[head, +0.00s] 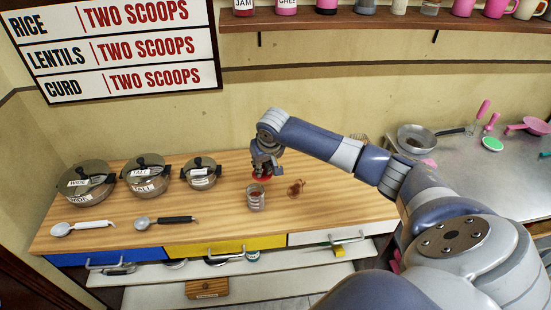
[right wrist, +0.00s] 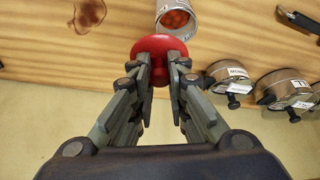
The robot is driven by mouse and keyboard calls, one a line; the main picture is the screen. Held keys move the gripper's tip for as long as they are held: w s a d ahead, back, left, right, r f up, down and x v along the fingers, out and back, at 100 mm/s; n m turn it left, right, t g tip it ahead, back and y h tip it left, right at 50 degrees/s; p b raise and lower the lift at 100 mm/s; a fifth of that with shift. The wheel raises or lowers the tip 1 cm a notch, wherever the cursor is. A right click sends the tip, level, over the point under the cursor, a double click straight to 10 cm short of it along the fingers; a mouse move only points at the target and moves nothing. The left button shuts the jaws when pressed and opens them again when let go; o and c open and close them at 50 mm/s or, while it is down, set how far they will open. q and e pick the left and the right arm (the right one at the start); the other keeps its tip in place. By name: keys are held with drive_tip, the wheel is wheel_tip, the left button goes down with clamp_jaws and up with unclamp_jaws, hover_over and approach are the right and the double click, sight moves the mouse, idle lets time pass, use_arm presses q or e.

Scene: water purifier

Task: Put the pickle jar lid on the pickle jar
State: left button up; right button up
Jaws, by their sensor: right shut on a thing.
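The pickle jar (head: 256,198) is a small clear jar with reddish contents, standing open on the wooden counter. In the right wrist view its open mouth (right wrist: 176,18) shows round red-orange pieces inside. The pickle jar lid (right wrist: 158,44) is red and round. My right gripper (right wrist: 160,68) is shut on the lid. In the head view the gripper (head: 265,171) and the lid (head: 261,178) are just above and behind the jar. The lid appears apart from the jar, not seated on its rim. My left gripper is not in view.
A brown spill or small brown item (head: 296,188) is right of the jar. Several lidded steel pots, including a small one (head: 201,174), stand to the left. A black-handled ladle (head: 166,221) lies near the front edge. A shelf (head: 380,22) runs along the wall above.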

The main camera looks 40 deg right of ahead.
sight(255, 178)
drive_tip(key=shift+w+a+r, duration=0.15)
drive_tip(key=shift+w+a, duration=0.1)
drive_tip(key=shift+a, duration=0.35)
drive_tip(key=shift+w+a+r, duration=0.1)
drive_tip(key=shift+w+a, duration=0.1)
drive_tip(key=shift+a, duration=0.4)
drive_tip(key=shift+c, duration=0.2)
drive_tip(key=shift+a+f, duration=0.1)
drive_tip(key=shift+f, duration=0.05)
drive_tip(key=shift+w+f+b, duration=0.1)
drive_tip(key=shift+f+b, duration=0.25)
drive_tip(key=shift+f, duration=0.2)
wheel_tip(255, 178, down, 5)
drive_tip(key=b, duration=0.5)
drive_tip(key=shift+r, duration=0.1)
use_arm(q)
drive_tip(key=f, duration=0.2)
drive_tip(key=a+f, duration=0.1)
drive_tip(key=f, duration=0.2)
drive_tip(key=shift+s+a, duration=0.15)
use_arm(e)
drive_tip(key=shift+r, duration=0.1)
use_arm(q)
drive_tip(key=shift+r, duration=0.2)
use_arm(e)
drive_tip(key=shift+p, duration=0.45)
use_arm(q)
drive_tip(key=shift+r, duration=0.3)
